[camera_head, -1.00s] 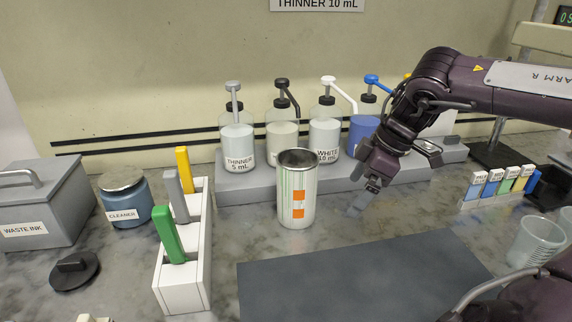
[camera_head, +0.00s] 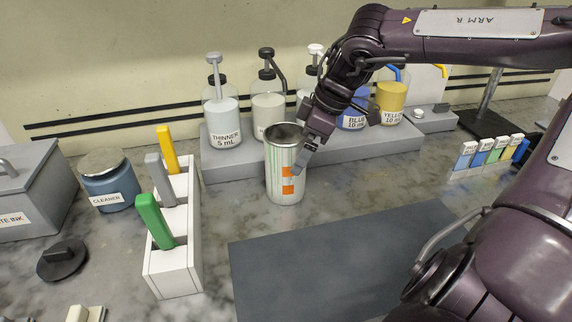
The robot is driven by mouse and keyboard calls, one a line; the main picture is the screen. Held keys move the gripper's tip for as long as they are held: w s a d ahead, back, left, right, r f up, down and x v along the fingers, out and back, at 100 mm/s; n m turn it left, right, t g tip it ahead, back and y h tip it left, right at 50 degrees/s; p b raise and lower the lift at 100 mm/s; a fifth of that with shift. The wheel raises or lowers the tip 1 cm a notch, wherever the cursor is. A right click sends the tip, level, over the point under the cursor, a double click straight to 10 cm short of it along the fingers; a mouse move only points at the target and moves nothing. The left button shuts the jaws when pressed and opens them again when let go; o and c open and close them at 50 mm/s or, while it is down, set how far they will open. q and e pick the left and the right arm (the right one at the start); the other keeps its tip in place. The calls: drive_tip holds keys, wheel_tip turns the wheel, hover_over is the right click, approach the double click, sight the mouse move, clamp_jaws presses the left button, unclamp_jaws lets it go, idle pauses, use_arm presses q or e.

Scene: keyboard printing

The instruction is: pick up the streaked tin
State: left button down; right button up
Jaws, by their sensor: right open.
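The streaked tin (camera_head: 284,182) stands upright on the marbled counter, in front of the grey pump-bottle ledge. It is a silver and white open-topped cylinder with green streaks and orange patches. My right gripper (camera_head: 308,158) is at the tin's upper right side, open, with a finger overlapping the tin's right edge in the view. I cannot tell whether it touches the tin. The far finger is partly hidden. My left gripper is not in view.
A white rack (camera_head: 172,275) with yellow, grey and green handles stands left of the tin. Pump bottles (camera_head: 222,125) line the ledge (camera_head: 225,170) behind it. A dark mat (camera_head: 330,265) lies in front. A cleaner jar (camera_head: 108,185) and a grey waste box (camera_head: 30,195) are at left.

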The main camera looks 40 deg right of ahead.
sight(283, 143)
drive_tip(key=w+a, duration=0.2)
drive_tip(key=w, duration=0.1)
drive_tip(key=shift+w+a+p, duration=0.25)
drive_tip(key=shift+a+p, duration=0.05)
drive_tip(key=shift+w+a+f, duration=0.1)
drive_tip(key=shift+f, duration=0.45)
drive_tip(key=c, duration=1.6)
drive_tip(key=shift+c, duration=0.7)
drive_tip(key=shift+r, duration=0.1)
